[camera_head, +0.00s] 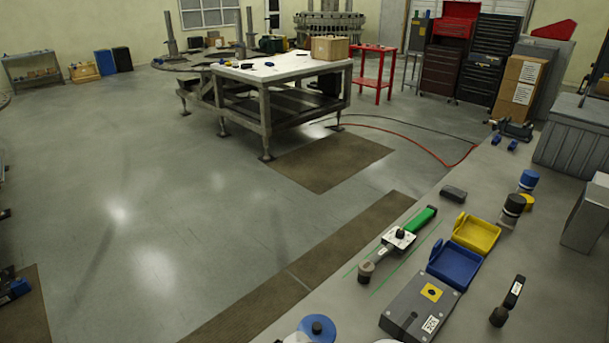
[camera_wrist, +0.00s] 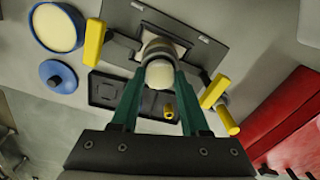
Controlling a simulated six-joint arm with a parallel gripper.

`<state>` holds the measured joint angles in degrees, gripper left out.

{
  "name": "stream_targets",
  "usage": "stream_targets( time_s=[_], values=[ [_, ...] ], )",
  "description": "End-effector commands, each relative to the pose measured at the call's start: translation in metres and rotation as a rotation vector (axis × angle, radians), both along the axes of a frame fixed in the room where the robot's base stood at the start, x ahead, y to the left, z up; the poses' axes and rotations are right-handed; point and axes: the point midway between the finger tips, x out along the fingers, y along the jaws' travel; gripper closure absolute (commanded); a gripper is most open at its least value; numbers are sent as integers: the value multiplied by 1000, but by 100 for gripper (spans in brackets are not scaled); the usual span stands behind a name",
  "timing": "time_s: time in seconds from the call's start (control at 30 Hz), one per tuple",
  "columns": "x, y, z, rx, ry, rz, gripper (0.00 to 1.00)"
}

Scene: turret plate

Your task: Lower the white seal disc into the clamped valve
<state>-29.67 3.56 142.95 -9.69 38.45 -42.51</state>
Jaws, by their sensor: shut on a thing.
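In the wrist view my gripper (camera_wrist: 160,71), with two dark green fingers, is shut on a pale, round thing, the white seal disc (camera_wrist: 160,76). A grey, round metal body, which looks like the valve (camera_wrist: 165,44), shows just beyond the fingertips on a dark plate. Yellow clamp handles (camera_wrist: 95,42) stand on both sides of it. The disc overlaps the valve in this view. I cannot tell whether they touch or how high the disc is. My gripper, the disc and the valve do not show in the head view.
A blue-rimmed round container (camera_wrist: 58,27) and a blue lid with a knob (camera_wrist: 57,76) lie left of the valve. A dark shallow tray (camera_wrist: 108,90) lies partly behind my fingers. A red surface (camera_wrist: 285,120) is at right. The head view shows a bench with yellow (camera_head: 477,234) and blue (camera_head: 456,264) boxes.

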Motion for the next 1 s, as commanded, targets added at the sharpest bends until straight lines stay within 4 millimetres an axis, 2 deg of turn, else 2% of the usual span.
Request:
stream_targets(
  time_s=[1.0],
  values=[
    [0, 0, -6, 0, 0, 0, 100]
  ],
)
